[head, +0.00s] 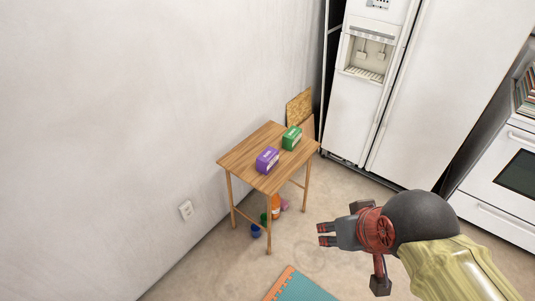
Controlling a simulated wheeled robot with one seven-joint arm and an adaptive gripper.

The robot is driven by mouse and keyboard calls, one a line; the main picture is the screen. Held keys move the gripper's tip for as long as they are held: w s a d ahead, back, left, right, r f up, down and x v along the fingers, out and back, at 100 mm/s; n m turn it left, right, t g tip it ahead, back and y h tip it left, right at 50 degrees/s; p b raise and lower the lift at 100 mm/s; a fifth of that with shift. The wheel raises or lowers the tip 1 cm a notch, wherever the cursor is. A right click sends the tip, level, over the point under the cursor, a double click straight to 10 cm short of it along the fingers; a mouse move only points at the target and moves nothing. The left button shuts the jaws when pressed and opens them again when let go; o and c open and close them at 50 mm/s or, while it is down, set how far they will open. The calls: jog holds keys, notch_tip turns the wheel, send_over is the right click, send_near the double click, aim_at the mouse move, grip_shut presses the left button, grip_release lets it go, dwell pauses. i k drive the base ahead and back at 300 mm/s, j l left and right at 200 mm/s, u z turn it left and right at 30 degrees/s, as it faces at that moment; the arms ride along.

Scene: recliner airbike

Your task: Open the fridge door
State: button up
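The white fridge (450,85) stands at the upper right, with two tall side-by-side doors. The narrower left door (352,115) has a water and ice dispenser (368,55). Long vertical handles (383,115) run along the seam between the doors. Both doors look shut. The fridge's top is cut off by the frame. My gripper (326,234) is in front of the fridge, over the floor at the lower right, pointing left and apart from the fridge. Its two dark red fingers show a small gap with nothing between them.
A small wooden table (250,155) stands against the left wall, with a purple box (267,160) and a green box (292,138) on it. Several small items lie beneath. A white oven (505,185) is at the right. A teal mat (300,287) lies in front.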

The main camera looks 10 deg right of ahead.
aim_at(458, 54)
jog(key=z, duration=1.25)
jog(key=i+l, duration=0.2)
jog(key=i, duration=0.5)
jog(key=i+l, duration=0.15)
jog(key=i, duration=0.55)
jog(key=i+l+z, duration=0.1)
jog(key=i, duration=0.6)
jog(key=i+l, duration=0.2)
jog(key=i, duration=0.5)
